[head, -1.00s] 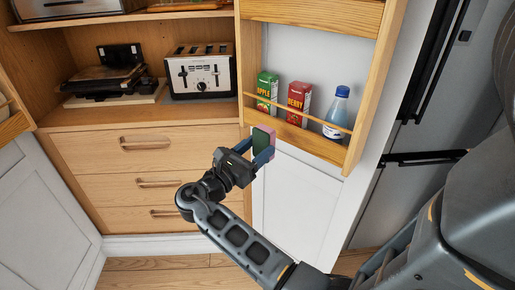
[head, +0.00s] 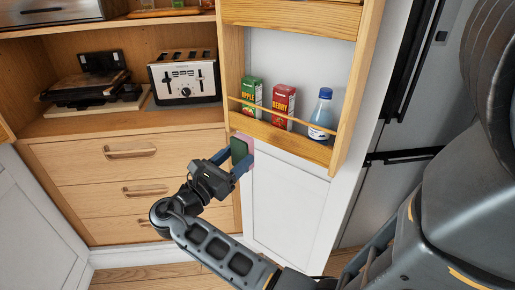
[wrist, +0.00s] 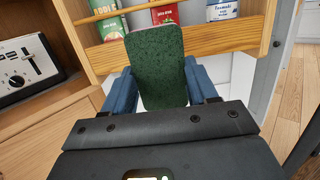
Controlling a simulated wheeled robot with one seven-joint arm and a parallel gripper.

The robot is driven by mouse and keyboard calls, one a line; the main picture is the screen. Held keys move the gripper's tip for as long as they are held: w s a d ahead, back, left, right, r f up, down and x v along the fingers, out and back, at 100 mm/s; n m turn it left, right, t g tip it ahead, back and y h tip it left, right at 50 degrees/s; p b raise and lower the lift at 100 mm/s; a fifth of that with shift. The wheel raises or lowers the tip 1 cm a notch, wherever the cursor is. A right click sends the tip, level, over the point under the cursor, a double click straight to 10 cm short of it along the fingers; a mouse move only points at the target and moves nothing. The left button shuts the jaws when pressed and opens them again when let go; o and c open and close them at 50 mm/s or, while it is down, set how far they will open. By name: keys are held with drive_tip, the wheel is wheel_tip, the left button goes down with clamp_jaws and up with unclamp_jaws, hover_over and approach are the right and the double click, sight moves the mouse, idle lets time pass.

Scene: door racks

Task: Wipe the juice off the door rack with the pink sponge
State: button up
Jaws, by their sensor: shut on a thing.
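My gripper (head: 230,163) is shut on the sponge (head: 243,157), which has a dark green face and a pink side. In the wrist view the sponge's green face (wrist: 157,65) stands upright between the blue fingers (wrist: 160,92). The sponge is just below the front of the door rack (head: 284,139), near its left end. The wooden rack also shows behind the sponge in the wrist view (wrist: 222,38). The rack holds a green apple carton (head: 251,93), a red berry carton (head: 283,106) and a bottle with a blue cap (head: 321,114). I cannot make out any juice on the rack.
A toaster (head: 184,77) and a dark appliance (head: 90,82) stand on the shelf at left, above wooden drawers (head: 130,182). The open door's white panel (head: 284,203) is below the rack. A grey fridge (head: 377,195) stands at right.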

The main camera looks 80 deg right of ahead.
drive_tip(key=shift+s+f+x, duration=0.1)
drive_tip(key=shift+f+x, duration=0.05)
drive_tip(key=shift+x, duration=0.9)
drive_tip(key=shift+s+f+x, duration=0.15)
drive_tip(key=shift+x, duration=0.9)
drive_tip(key=shift+s+f+x, duration=0.1)
drive_tip(key=shift+f+x, duration=0.05)
drive_tip(key=shift+x, duration=0.9)
drive_tip(key=shift+s+d, duration=0.1)
drive_tip(key=shift+d, duration=0.1)
drive_tip(key=shift+x, duration=1)
drive_tip(key=shift+s+f, duration=0.1)
drive_tip(key=shift+f, duration=0.1)
drive_tip(key=shift+s+a, duration=0.35)
drive_tip(key=shift+s, duration=0.4)
drive_tip(key=shift+s+a, duration=0.35)
drive_tip(key=shift+s, duration=0.45)
drive_tip(key=shift+s+a, duration=0.2)
drive_tip(key=shift+s, duration=0.5)
drive_tip(key=shift+s+a, duration=0.25)
drive_tip(key=shift+s, duration=0.45)
drive_tip(key=shift+s+a, duration=0.2)
drive_tip(key=shift+s, duration=0.5)
drive_tip(key=shift+s+a, duration=0.4)
drive_tip(key=shift+s, duration=0.35)
drive_tip(key=shift+s+a, duration=0.35)
drive_tip(key=shift+s, duration=0.4)
drive_tip(key=shift+w, duration=0.15)
